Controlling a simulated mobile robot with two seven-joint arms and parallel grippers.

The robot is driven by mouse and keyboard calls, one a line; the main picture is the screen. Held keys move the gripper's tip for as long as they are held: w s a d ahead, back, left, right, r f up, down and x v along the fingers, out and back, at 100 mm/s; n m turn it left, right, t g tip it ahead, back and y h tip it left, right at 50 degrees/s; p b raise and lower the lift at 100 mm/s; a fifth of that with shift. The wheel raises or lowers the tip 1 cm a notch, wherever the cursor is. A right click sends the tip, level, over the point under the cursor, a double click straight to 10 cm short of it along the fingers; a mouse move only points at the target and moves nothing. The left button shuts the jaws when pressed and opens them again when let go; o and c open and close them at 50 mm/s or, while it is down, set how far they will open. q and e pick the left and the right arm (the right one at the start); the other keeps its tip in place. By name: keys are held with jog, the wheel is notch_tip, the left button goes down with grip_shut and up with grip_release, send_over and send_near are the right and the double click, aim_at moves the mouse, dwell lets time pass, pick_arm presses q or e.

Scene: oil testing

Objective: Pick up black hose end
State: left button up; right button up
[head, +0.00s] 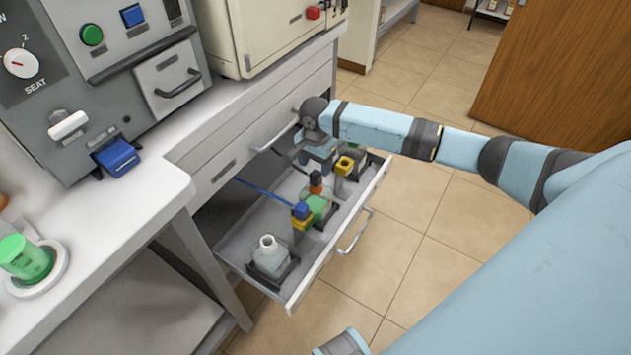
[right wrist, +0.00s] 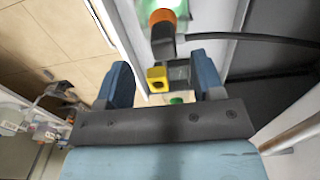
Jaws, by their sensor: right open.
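The black hose end (right wrist: 162,42) is a dark elbow fitting with an orange part, above a green-tinted bottle in the right wrist view. A black hose (right wrist: 240,37) runs from it to the right. In the head view its orange part (head: 316,181) shows above the bottle with green contents (head: 318,205), in the open drawer (head: 235,240). My right gripper (right wrist: 162,76) is open over the drawer. In its wrist view the hose end lies just beyond the fingertips, and a yellow fitting (right wrist: 156,77) shows between the fingers. My left gripper is not seen.
A blue hose end (head: 301,210) with a yellow fitting and an uncapped clear flask (head: 269,254) stand nearer in the drawer. Another yellow fitting (head: 344,165) sits behind. The counter (head: 120,215) and machine (head: 90,110) border the drawer on the left; open floor lies to the right.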

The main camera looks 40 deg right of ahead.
aim_at(315, 174)
jog(key=shift+f+b, duration=0.3)
jog(key=shift+f, duration=0.35)
jog(key=f, duration=0.1)
jog(key=b, duration=0.1)
jog(key=f, duration=0.1)
jog(key=shift+w+f, duration=0.25)
jog(key=shift+f, duration=0.1)
jog(key=shift+f+b, duration=0.35)
jog(key=shift+f, duration=0.35)
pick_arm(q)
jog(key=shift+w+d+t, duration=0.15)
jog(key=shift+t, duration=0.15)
pick_arm(e)
jog(key=c, duration=1)
